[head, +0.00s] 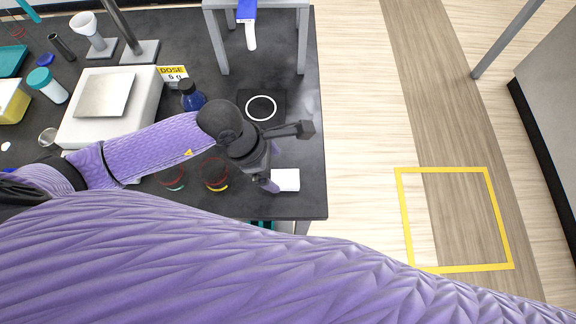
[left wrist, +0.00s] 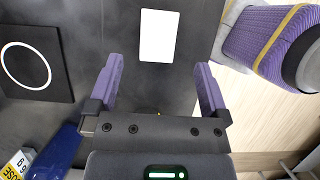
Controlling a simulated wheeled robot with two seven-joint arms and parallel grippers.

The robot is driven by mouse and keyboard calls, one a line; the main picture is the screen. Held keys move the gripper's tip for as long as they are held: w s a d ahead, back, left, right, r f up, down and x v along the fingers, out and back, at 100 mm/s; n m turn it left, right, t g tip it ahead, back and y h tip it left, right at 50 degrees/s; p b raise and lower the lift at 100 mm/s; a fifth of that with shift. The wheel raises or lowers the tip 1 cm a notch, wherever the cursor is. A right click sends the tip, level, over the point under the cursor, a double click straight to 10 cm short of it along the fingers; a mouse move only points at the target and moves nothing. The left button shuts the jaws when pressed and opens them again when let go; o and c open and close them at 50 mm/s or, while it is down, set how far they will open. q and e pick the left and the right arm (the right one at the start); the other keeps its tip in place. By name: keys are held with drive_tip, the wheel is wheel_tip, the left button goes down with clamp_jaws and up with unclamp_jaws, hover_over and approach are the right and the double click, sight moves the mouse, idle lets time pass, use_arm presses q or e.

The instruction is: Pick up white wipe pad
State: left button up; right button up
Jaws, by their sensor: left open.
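The white wipe pad (head: 286,180) lies flat on the dark bench top (head: 306,205), near its right front corner. In the left wrist view the pad (left wrist: 158,35) shows as a white rectangle just beyond the fingertips, roughly centred between them. My left gripper (head: 273,166) is open and empty, above the bench beside the pad, with its purple fingers (left wrist: 158,75) spread apart. It appears apart from the pad. My right gripper is in neither view.
A dark plate with a white ring (head: 261,108) lies behind the gripper. A blue bottle (head: 192,96), a DOSE sign (head: 172,73), a balance (head: 108,105) and two round dishes (head: 214,174) are to the left. A grey stand (head: 217,40) is at the back. The bench's right edge is close.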

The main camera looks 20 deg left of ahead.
sight(289, 178)
use_arm(q)
drive_tip(key=x, duration=0.4)
drive_tip(key=b+x, duration=0.1)
drive_tip(key=x, duration=0.1)
drive_tip(key=shift+w+d+f, duration=0.1)
drive_tip(key=shift+w+d, duration=0.05)
drive_tip(key=shift+d, duration=0.25)
drive_tip(key=shift+c, duration=1.2)
drive_tip(key=c, duration=1)
wheel_tip(289, 178, up, 10)
drive_tip(key=shift+r+p, duration=0.1)
drive_tip(key=shift+p, duration=1)
drive_tip(key=o, duration=0.6)
drive_tip(key=c, duration=0.4)
drive_tip(key=shift+c, duration=0.6)
